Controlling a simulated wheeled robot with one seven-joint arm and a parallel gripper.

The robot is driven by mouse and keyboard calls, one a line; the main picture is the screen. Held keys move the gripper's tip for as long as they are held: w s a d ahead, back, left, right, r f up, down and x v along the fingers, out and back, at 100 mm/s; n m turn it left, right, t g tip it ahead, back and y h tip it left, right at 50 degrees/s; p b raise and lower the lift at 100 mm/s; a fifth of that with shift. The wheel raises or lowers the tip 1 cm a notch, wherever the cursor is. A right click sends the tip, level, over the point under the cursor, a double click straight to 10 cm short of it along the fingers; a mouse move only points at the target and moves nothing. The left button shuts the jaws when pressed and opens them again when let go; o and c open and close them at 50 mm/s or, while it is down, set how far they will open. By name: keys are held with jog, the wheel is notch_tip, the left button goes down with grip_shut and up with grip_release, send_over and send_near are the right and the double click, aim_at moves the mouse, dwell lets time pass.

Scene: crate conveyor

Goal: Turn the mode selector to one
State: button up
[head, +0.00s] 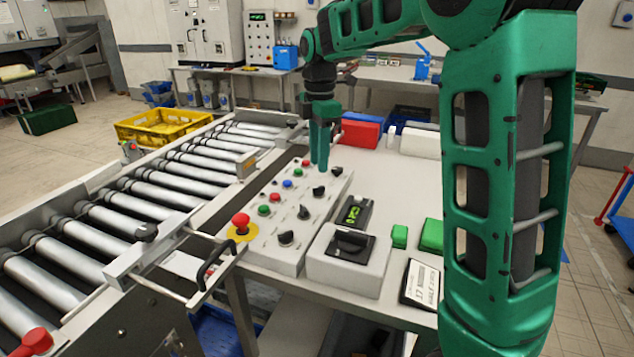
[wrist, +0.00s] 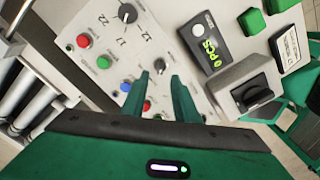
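The sloped grey control panel (head: 262,240) carries coloured buttons and a row of black rotary knobs. My gripper (head: 319,168) points down over the panel's far part, with its green fingers apart and nothing seen between them. In the wrist view, a black knob (wrist: 158,67) shows just past the gap between the fingertips (wrist: 159,76); I cannot tell any contact. A larger-looking knob (wrist: 127,13) with printed marks around it is at the top. Which knob is the mode selector cannot be read. The fingers hide part of the panel.
A grey box with a big black rotary switch (head: 350,243) and a green-lit display (head: 354,212) stand right of the panel. A red mushroom button (head: 241,222) is at its near left corner. The roller conveyor (head: 110,232) runs along the left. Green blocks (head: 431,235) lie farther right.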

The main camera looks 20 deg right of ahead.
aim_at(319, 190)
notch_tip(319, 190, down, 7)
jog(key=shift+f, duration=0.1)
dwell(0.4)
grip_shut()
